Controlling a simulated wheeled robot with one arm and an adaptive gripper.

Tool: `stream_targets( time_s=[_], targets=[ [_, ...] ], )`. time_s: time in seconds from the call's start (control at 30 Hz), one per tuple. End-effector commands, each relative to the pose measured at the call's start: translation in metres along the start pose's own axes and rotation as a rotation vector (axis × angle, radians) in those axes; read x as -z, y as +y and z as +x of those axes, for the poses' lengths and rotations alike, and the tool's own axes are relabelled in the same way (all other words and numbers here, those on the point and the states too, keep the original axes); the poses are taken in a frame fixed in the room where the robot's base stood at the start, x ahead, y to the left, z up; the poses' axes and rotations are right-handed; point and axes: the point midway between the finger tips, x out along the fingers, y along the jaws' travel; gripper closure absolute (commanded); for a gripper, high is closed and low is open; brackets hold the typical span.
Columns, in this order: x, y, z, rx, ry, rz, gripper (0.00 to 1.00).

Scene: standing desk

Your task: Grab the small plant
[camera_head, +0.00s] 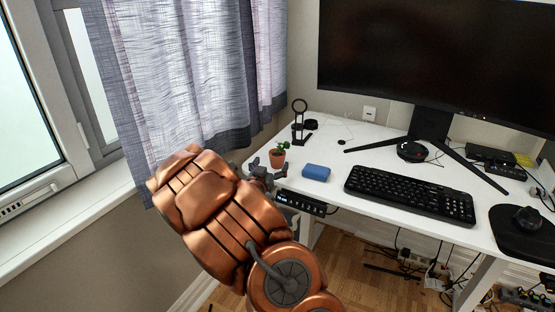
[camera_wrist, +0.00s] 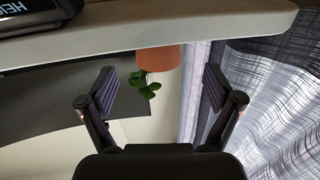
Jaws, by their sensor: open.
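The small plant is a terracotta-coloured pot with green leaves. It stands upright on the white desk (camera_head: 330,150) near its left end, and the pot shows in the head view (camera_head: 277,156). My gripper (camera_head: 265,170) is open at the desk's front left edge, just in front of the plant. The wrist view is upside down: the plant (camera_wrist: 158,61) shows with its leaves pointing down. It appears between the two spread fingers of my gripper (camera_wrist: 166,85), which look clear of the pot. How far the pot lies beyond the fingertips is hard to tell.
A blue box (camera_head: 316,172) lies right of the plant, with a black keyboard (camera_head: 410,194) further right. A black ring-topped stand (camera_head: 300,122) is behind the plant. A curtain (camera_head: 190,80) hangs on the left. A control panel (camera_head: 301,203) sits under the desk's front edge.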

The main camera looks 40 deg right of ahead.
Motion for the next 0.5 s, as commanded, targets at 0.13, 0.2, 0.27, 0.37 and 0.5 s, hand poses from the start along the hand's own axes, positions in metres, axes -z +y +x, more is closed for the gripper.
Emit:
stream_targets(
  time_s=[0.13, 0.2, 0.27, 0.37, 0.5],
  targets=[
    [0.000, -0.001, 0.009, 0.001, 0.000, 0.001, 0.10],
    [0.000, 0.000, 0.012, 0.001, -0.001, 0.000, 0.10],
    [0.000, 0.001, 0.016, 0.001, -0.002, 0.000, 0.10],
    [-0.001, 0.003, 0.025, -0.001, -0.004, -0.001, 0.10],
    [-0.001, 0.004, 0.039, 0.000, -0.002, -0.002, 0.10]
  ],
)
